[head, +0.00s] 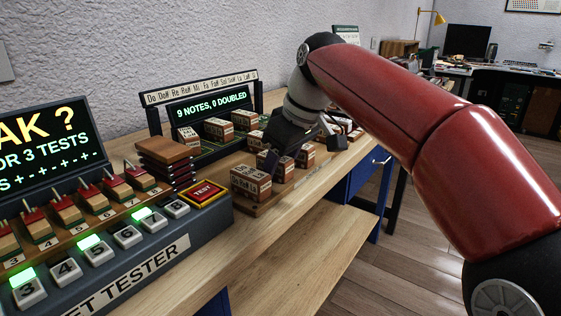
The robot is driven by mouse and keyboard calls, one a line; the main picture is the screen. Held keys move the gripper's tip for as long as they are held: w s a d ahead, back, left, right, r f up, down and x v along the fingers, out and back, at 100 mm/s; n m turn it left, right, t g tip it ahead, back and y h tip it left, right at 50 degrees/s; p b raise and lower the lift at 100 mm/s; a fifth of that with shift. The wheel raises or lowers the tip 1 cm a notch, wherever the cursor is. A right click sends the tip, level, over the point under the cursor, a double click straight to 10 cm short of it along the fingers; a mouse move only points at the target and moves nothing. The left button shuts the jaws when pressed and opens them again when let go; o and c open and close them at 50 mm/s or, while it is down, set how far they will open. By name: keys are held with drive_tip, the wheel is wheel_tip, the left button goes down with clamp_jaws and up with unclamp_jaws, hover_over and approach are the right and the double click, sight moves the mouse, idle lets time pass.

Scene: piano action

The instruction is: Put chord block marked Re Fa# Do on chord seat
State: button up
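Several wooden chord blocks with small printed marks stand on the bench. The marks are too small to read, so I cannot tell which is Re Fa# Do. More blocks (218,129) sit in front of the display reading "9 NOTES, 0 DOUBLED" (210,101); this may be the chord seat area.
A grey tester (125,253) with lit keys and a yellow-edged TEST button (203,192) fills the near left. A stack of dark wooden slats (165,160) stands behind it. My red arm reaches in from the right.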

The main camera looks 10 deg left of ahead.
drive_tip(key=shift+f, duration=0.1)
drive_tip(key=p+v, duration=0.1)
drive_tip(key=v, duration=0.7)
drive_tip(key=shift+s+d, duration=0.15)
drive_tip(key=shift+d, duration=0.1)
